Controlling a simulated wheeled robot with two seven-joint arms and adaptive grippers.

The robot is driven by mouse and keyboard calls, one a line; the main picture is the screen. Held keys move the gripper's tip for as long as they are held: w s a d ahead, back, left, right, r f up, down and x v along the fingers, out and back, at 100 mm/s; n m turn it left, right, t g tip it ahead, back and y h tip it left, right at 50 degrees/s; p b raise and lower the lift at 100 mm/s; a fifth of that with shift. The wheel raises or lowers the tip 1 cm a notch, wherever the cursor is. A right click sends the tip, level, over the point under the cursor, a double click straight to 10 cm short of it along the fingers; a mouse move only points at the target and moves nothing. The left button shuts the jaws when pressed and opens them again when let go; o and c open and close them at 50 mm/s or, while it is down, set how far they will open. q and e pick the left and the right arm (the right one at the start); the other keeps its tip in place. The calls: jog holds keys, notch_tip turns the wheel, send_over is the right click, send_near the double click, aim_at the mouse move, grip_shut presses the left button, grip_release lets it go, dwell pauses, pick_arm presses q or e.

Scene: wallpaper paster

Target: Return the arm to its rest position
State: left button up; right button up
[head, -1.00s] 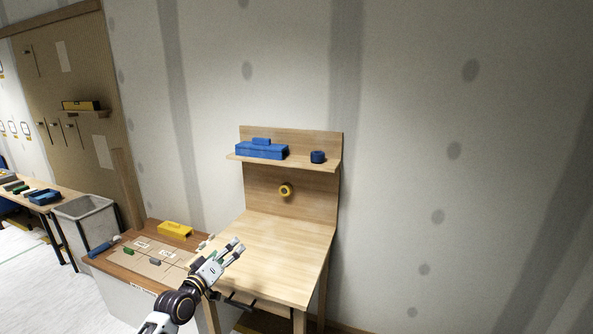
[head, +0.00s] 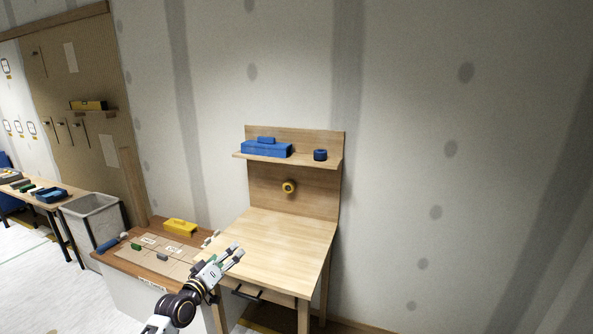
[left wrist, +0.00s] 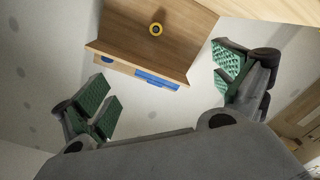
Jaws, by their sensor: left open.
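My left gripper (head: 236,253) is open and empty. In the head view it is over the left edge of the wooden workbench (head: 282,240), beside the lower side table. In the left wrist view its green-padded fingers (left wrist: 165,90) are spread wide apart with nothing between them. Past them, that view shows the bench's back panel and shelf. My right gripper is in neither view.
A shelf (head: 300,160) holds a blue case (head: 266,149) and a dark blue roll (head: 320,155). A yellow roll (head: 288,187) hangs below. A side table (head: 150,262) carries a yellow box (head: 180,227) and small tools. A grey bin (head: 95,215) stands left. The bench top is clear.

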pick_arm(q)
jog(key=s+a+f+g+y+p, duration=0.1)
jog(key=s+a+f+g+p, duration=0.15)
jog(key=f, duration=0.65)
jog(key=s+a+f+m+g+y+p, duration=0.1)
jog(key=s+f+y+p, duration=0.2)
jog(key=f, duration=0.6)
jog(key=s+a+f+g+p, duration=0.25)
jog(key=s+f, duration=0.25)
jog(key=f, duration=0.4)
jog(key=s+f+m+g+y+p, duration=0.1)
jog(key=s+f+m+g+p, duration=0.3)
jog(key=s+f, duration=1.15)
jog(key=s+f+g+p, duration=0.2)
jog(key=s, duration=1)
jog(key=s+d+f+m+g+p, duration=0.1)
jog(key=s+f+g+p, duration=0.1)
jog(key=s, duration=1.1)
jog(key=s+d+f+g+p, duration=0.1)
jog(key=s+p, duration=0.3)
jog(key=s, duration=0.9)
jog(key=shift+f+m+g+y, duration=0.3)
jog(key=shift+f+g+y, duration=0.1)
jog(key=shift+f, duration=0.15)
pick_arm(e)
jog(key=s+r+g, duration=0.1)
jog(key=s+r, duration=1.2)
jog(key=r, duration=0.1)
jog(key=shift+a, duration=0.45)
